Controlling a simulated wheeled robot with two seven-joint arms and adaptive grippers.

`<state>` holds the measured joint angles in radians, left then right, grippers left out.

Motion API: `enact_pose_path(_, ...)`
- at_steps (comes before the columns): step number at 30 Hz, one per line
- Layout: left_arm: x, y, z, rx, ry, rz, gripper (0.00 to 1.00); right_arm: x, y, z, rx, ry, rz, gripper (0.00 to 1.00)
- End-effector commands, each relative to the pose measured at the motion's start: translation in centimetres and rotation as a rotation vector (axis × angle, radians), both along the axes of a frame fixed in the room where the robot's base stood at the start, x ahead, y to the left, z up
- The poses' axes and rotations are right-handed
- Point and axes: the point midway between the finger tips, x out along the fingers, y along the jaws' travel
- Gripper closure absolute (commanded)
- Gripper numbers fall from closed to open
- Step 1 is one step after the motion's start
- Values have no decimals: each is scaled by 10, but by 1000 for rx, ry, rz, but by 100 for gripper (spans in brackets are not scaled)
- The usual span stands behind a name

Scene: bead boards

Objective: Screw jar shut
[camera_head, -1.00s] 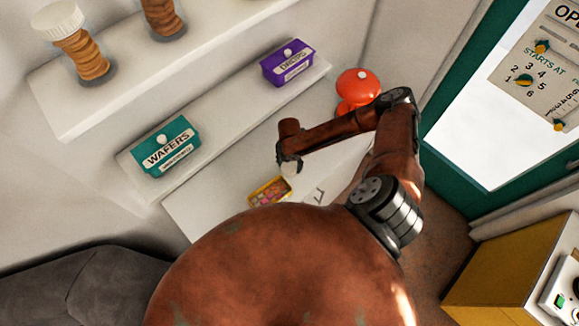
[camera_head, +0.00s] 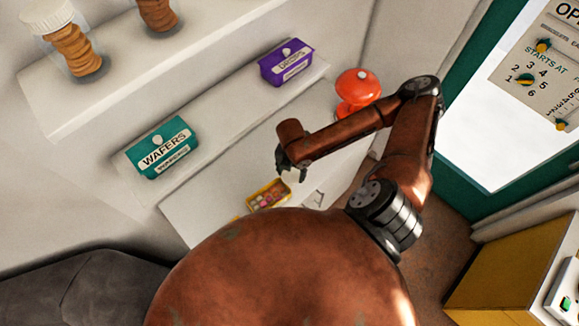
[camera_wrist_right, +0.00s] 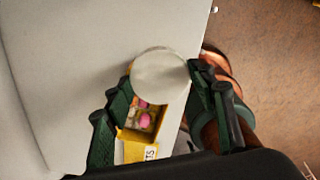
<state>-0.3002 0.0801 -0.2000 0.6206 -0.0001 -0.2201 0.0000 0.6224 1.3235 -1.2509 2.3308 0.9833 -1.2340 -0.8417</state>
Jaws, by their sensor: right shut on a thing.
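A pale round disc, which looks like a lid (camera_wrist_right: 160,76), sits between the fingers of my right gripper (camera_wrist_right: 155,98) in the right wrist view. The gripper is shut on it. In the head view my right gripper (camera_head: 291,168) hangs above the white counter, just above a yellow box of sweets. Whether a jar is under the disc cannot be told. A clear jar of biscuits with a white lid (camera_head: 52,14) stands on the upper shelf at the left. A second biscuit jar (camera_head: 158,12) is cut off by the top edge. My left gripper is not in view.
The yellow sweets box (camera_head: 268,195) also shows in the wrist view (camera_wrist_right: 136,148). A green wafers box (camera_head: 162,147) and a purple box (camera_head: 287,63) stand on the lower shelf. A red-orange rounded object (camera_head: 357,88) is behind my right arm. The counter's edge is close.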

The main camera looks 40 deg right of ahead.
Motion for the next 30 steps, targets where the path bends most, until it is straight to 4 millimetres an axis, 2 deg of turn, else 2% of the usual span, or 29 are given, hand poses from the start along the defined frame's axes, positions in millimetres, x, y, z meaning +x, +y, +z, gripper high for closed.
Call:
enact_pose_path(3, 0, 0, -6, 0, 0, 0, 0, -18, 12, 8, 1, -2, 3, 56)
enact_pose_path(7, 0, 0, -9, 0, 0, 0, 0, -33, 22, 17, 0, -2, 1, 56)
enact_pose_path(12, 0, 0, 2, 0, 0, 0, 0, -45, 31, 26, 0, -1, 0, 56)
enact_pose_path(27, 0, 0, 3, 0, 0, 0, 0, -50, 34, 27, 0, -2, -1, 56)
enact_pose_path(30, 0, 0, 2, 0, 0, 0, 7, -49, 34, 27, 0, -4, -9, 56)
